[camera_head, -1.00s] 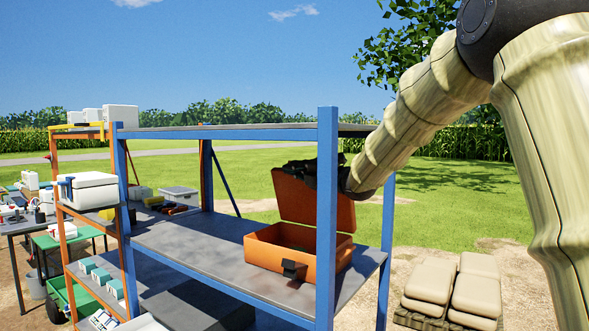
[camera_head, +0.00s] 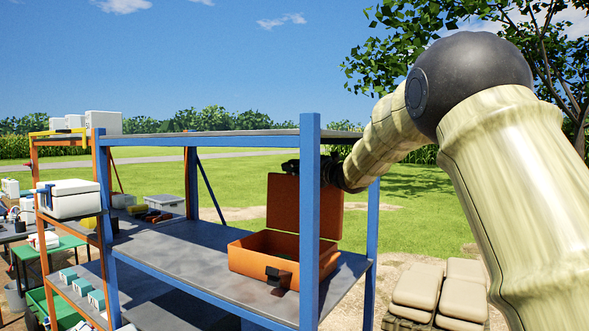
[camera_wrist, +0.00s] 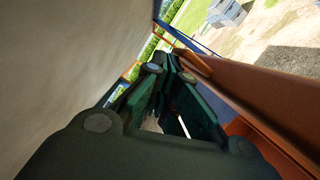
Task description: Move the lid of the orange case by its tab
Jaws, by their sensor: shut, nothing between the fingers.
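The orange case (camera_head: 262,258) stands on the shelf's middle board with its lid (camera_head: 283,200) open and roughly upright. A blue post hides part of the case and lid. A black latch or tab (camera_head: 279,277) shows on the case's front. My dark gripper (camera_head: 290,167) is at the lid's top edge, partly behind the lid and post. In the wrist view my gripper's fingers (camera_wrist: 172,62) are shut with nothing between them, close beside an orange edge (camera_wrist: 235,82). I cannot tell whether they touch it. No tab on the lid is clearly visible.
The blue-framed shelf (camera_head: 165,256) surrounds the case, with an upper board (camera_head: 240,133) just above my gripper and a blue post (camera_head: 309,230) in front. The board left of the case is mostly clear. A white cooler (camera_head: 68,198) and pale sacks (camera_head: 440,287) stand farther off.

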